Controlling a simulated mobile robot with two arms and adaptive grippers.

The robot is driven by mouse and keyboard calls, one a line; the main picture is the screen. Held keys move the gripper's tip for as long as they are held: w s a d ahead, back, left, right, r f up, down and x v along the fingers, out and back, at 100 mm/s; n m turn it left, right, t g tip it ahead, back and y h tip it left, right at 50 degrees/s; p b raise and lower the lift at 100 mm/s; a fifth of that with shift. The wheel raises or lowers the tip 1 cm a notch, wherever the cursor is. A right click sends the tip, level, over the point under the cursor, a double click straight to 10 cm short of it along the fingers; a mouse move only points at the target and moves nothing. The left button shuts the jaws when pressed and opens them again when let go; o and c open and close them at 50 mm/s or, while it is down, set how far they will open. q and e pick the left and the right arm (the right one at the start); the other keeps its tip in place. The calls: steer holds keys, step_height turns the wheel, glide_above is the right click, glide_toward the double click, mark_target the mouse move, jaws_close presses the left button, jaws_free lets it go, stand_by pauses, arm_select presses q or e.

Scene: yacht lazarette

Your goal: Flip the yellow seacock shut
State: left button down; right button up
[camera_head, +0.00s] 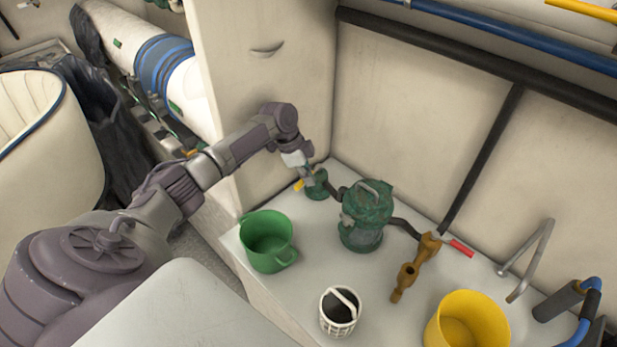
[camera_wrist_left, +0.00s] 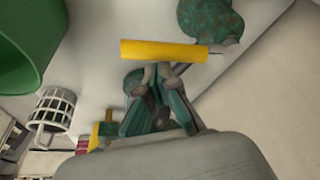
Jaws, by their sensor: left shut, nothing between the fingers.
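The seacock (camera_head: 316,186) has a weathered green body and stands on the white surface near the back corner. Its yellow handle (camera_head: 298,185) sticks out on its left side. In the left wrist view the yellow handle (camera_wrist_left: 160,51) is a bar lying across the picture, just beyond my fingertips. My left gripper (camera_head: 306,173) is at the seacock, above and beside the handle. In the left wrist view its fingers (camera_wrist_left: 163,69) come together, empty, and meet the handle's near edge in the picture; I cannot tell whether they touch it. My right gripper is not in view.
A green bucket (camera_head: 250,255), a green pump-like unit (camera_head: 362,228), a white strainer basket (camera_head: 335,325), a bronze valve with a red handle (camera_head: 407,272) and a yellow bucket (camera_head: 440,335) crowd the white surface. A cream wall panel (camera_head: 262,110) rises close behind the arm.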

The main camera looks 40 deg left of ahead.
arm_select(q)
step_height(320, 180, up, 10)
steer(key=shift+d, duration=0.25)
stand_by(0.4)
steer(key=shift+s, duration=0.1)
stand_by(0.4)
